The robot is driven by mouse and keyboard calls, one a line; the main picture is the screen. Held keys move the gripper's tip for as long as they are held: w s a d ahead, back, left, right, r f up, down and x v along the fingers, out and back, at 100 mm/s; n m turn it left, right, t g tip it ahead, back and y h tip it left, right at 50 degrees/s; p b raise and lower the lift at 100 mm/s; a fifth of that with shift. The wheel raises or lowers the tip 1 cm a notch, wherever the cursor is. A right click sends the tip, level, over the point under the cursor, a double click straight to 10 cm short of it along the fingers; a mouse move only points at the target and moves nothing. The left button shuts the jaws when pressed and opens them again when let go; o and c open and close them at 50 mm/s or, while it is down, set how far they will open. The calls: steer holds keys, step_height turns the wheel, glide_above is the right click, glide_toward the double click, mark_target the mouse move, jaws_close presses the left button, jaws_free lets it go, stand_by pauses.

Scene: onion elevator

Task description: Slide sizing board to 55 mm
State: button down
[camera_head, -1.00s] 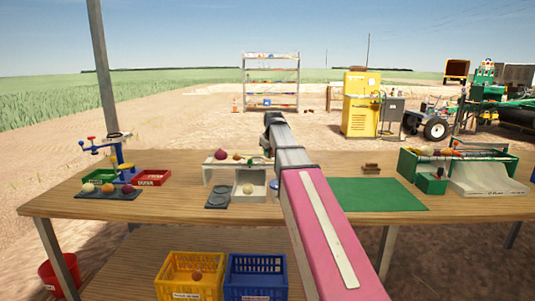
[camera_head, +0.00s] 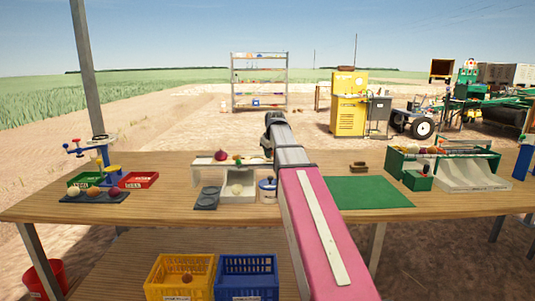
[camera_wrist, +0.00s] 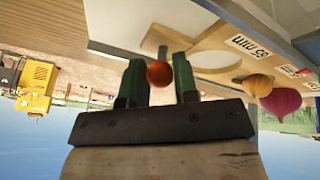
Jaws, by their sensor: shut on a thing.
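The sizing stand (camera_head: 209,178) is a pale raised frame on the table, left of my arm in the head view. In the wrist view, which looks upside down, a pale board (camera_wrist: 225,34) with a large round opening lies close beyond my gripper (camera_wrist: 159,80). Upside-down size labels in mm (camera_wrist: 252,46) run along a strip beside it. My gripper's two dark green fingers are shut on a small orange-red ball knob (camera_wrist: 159,73). A golden onion (camera_wrist: 258,85) and a red onion (camera_wrist: 281,102) sit by the labels. In the head view my arm hides the fingers and knob.
A pale onion (camera_head: 237,189) sits under the stand, with a grey tray (camera_head: 206,199) to the left and a blue-and-white pot (camera_head: 267,186) to the right. A clear green mat (camera_head: 368,190) lies right of my arm. Yellow (camera_head: 181,279) and blue (camera_head: 246,281) crates stand below.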

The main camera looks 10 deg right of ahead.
steer(key=shift+s+d, duration=0.1)
steer(key=shift+d, duration=0.25)
steer(key=c, duration=0.8)
jaws_free()
steer(key=shift+r, duration=3)
